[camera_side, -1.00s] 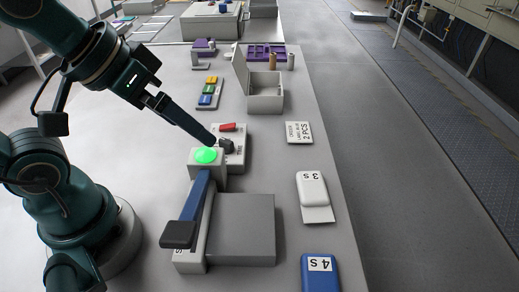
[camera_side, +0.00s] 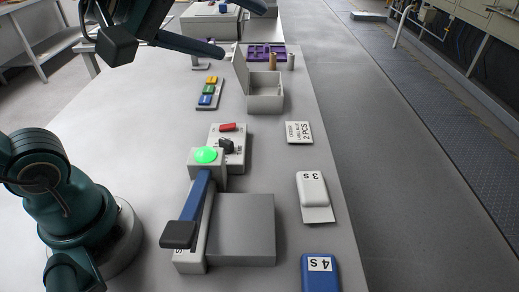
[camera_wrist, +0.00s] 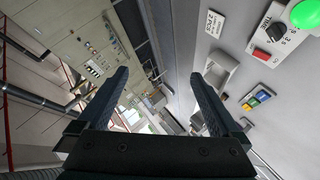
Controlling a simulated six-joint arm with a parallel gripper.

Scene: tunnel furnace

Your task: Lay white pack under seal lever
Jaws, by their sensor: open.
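My gripper (camera_side: 222,52) is high over the far part of the bench, well away from pack and lever. In the wrist view my gripper (camera_wrist: 160,76) is open, with nothing between its fingers.
A control box with a dark knob (camera_side: 226,146) and red switch stands behind the sealer. A blue pack (camera_side: 320,272) marked 4 S lies at near right. A label card (camera_side: 299,132), an open grey box (camera_side: 265,92) and coloured blocks (camera_side: 208,89) lie farther back.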

